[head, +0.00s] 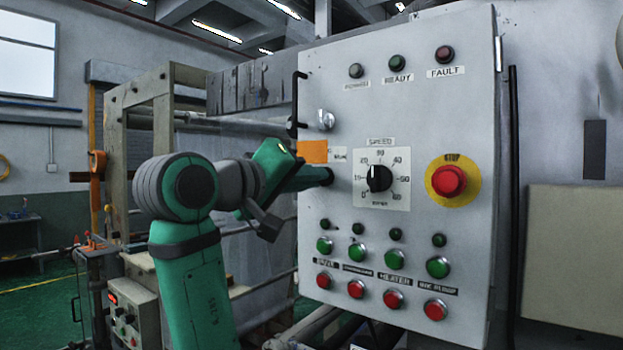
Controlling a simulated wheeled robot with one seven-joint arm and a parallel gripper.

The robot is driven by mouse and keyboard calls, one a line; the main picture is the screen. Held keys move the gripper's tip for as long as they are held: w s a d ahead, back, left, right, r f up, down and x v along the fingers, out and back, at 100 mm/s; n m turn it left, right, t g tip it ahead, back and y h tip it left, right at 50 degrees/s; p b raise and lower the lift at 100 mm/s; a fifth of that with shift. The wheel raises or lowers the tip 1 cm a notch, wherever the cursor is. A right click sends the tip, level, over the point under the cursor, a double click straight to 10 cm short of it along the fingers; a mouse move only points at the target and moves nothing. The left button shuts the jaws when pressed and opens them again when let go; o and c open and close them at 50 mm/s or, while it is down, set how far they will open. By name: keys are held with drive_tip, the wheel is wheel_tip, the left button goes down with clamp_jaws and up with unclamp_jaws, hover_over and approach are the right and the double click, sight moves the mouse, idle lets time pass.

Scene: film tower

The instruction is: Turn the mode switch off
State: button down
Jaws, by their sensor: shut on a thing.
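The grey control panel (412,110) stands in front of me, tilted slightly in the picture. My green arm reaches in from the lower left, and my gripper (312,178) is at the panel's left side, just below a small partly hidden label (337,154). The gripper is shut on the dark mode switch (328,176). Most of the switch is hidden by the gripper, so I cannot tell which way it points.
The speed dial (380,178) is just right of my gripper, and the red stop button (449,181) is farther right. A silver latch (326,119) and a black handle (298,105) are above. Several green buttons (394,259) and red buttons (393,299) sit below.

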idle(0.4)
drive_tip(key=c, duration=1.9)
unclamp_jaws()
drive_tip(key=shift+o, duration=0.2)
drive_tip(key=shift+s+a, duration=0.1)
drive_tip(key=v, duration=1)
drive_tip(key=shift+s+a, duration=0.15)
drive_tip(key=shift+s, duration=0.1)
drive_tip(key=shift+f, duration=0.1)
